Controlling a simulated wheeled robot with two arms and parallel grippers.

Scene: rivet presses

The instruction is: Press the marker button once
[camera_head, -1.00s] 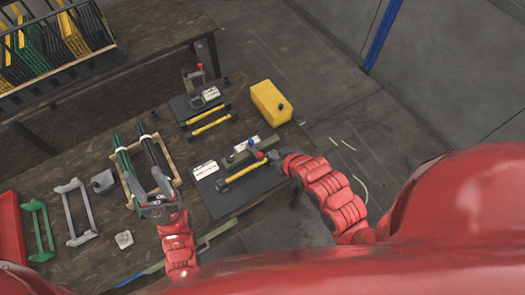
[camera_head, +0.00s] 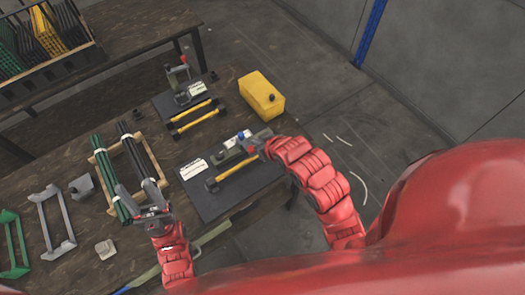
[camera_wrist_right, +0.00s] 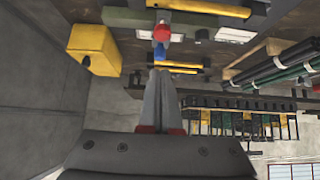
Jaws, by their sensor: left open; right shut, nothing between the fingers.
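The near rivet press (camera_head: 228,158) stands on a dark mat, with a blue knob (camera_head: 240,135) and a red knob partly covered by my right gripper. My right gripper (camera_head: 250,143) is shut and empty over the press's right end. In the right wrist view, its closed fingers (camera_wrist_right: 161,70) point towards the blue knob (camera_wrist_right: 160,50), with the red knob (camera_wrist_right: 161,31) behind it. I cannot tell whether they touch. A yellow box (camera_head: 259,90) with a dark button (camera_head: 272,97) is beyond the press; no label marks either as the marker. My left gripper (camera_head: 136,188) is open by the tubes.
Green and black tubes (camera_head: 127,165) lie in a wooden cradle at the left. A second press (camera_head: 180,78) and yellow-handled bars (camera_head: 193,118) are further back. Grey and green frames (camera_head: 14,245) lie at the far left. Open floor lies to the right.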

